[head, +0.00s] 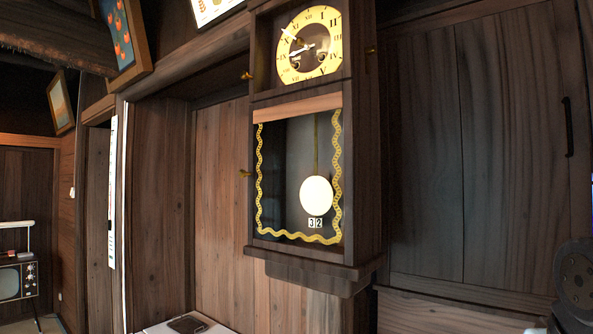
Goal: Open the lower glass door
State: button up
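A dark wooden wall clock (362,150) hangs in the middle of the head view. Its lower glass door (283,180) has a wavy gold border and looks shut. A small brass knob (245,174) sticks out at the left side of this door. Behind the glass are a round pale pendulum bob (316,196) and a small plate reading 32 (315,223). The upper part holds a gold dial (309,44), with another brass knob (246,76) at its left. My gripper is not in view; only a dark part, likely of my arm, shows at the lower right edge.
Wooden panels with a black handle (567,127) stand right of the clock. A white surface with a dark flat object (187,324) lies below it. An old television (18,278) stands far left. The space directly before the clock looks clear.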

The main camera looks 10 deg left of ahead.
aim_at(339, 95)
jog(key=z, duration=0.05)
jog(key=i, duration=0.15)
jog(key=u, duration=3.55)
jog(key=i, duration=0.65)
jog(key=z, duration=2.05)
